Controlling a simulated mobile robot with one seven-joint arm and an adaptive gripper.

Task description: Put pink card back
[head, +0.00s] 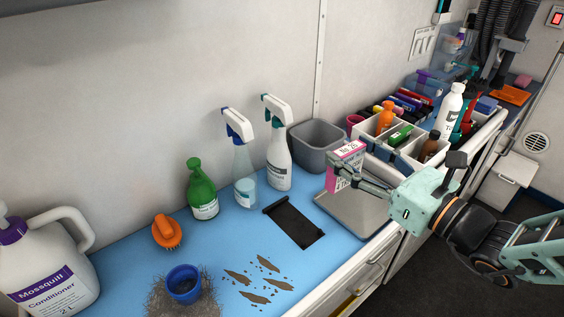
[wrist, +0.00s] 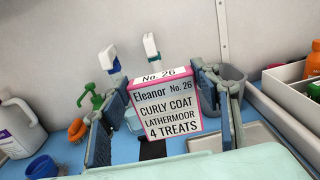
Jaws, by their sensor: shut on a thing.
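The pink card (head: 345,165) has a pink border, a white tab reading "No. 26" and a printed face. In the wrist view the card (wrist: 165,108) faces the camera upright, reading "Eleanor No. 26, Curly Coat, Lathermoor, 4 Treats". My gripper (head: 352,180) is shut on the card, with a finger at each side edge in the wrist view (wrist: 163,115). The card appears held above the grey tray (head: 345,220) on the blue counter. Its lower edge is partly hidden by my fingers in the head view.
A black flat plate (head: 293,222) lies left of the tray. Spray bottles (head: 278,155) and a grey bin (head: 314,150) stand behind. A white divided caddy (head: 402,155) holds bottles and colored items at right. Brown scraps (head: 255,298), a blue cup (head: 184,285) and an orange brush (head: 166,232) lie nearer.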

